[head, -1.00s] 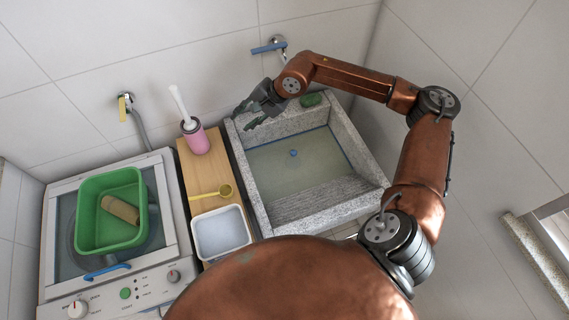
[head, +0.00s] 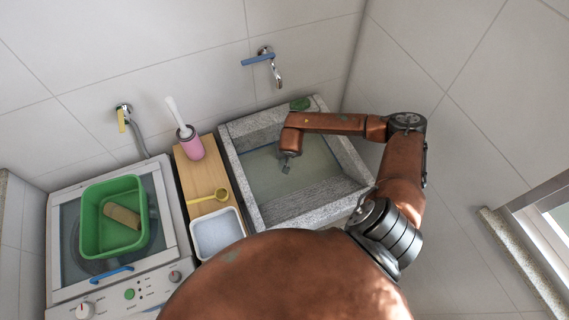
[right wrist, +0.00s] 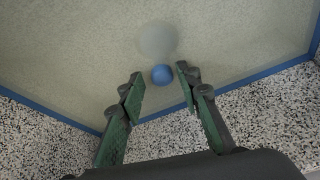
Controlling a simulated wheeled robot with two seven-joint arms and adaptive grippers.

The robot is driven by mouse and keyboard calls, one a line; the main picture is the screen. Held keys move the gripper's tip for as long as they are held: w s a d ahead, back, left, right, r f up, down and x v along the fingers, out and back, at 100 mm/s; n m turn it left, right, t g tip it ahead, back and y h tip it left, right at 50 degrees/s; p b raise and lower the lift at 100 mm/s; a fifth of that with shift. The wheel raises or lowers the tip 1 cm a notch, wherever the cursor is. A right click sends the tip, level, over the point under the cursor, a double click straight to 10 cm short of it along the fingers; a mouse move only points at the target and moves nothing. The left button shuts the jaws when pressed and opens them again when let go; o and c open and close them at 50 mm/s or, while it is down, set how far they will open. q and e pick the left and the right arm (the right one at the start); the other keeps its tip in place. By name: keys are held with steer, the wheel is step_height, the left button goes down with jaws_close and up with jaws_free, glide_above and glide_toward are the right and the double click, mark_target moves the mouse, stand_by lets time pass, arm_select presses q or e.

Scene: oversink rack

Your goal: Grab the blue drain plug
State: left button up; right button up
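The blue drain plug (right wrist: 162,74) is a small blue ball-like knob in the right wrist view, on the floor of the stone sink (head: 241,183). My right gripper (right wrist: 159,76) points down into the sink, with its two green-padded fingers apart, one on each side of the plug in that view. I cannot tell whether the fingertips are level with it. In the head view my right gripper (head: 287,168) is over the basin and the plug is hidden behind it. My left gripper is not in view.
Stone sink walls surround the right gripper. A green object (head: 300,104) lies on the back rim beneath a wall tap (head: 277,72). To the left are a wooden board (head: 199,180) with a pink brush holder (head: 190,143), a white tub (head: 219,258) and a green basin (head: 91,240).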

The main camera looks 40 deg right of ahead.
steer(key=x, duration=0.7)
steer(key=shift+w+f, duration=0.15)
steer(key=shift+f, duration=0.05)
steer(key=shift+c, duration=0.6)
jaws_close()
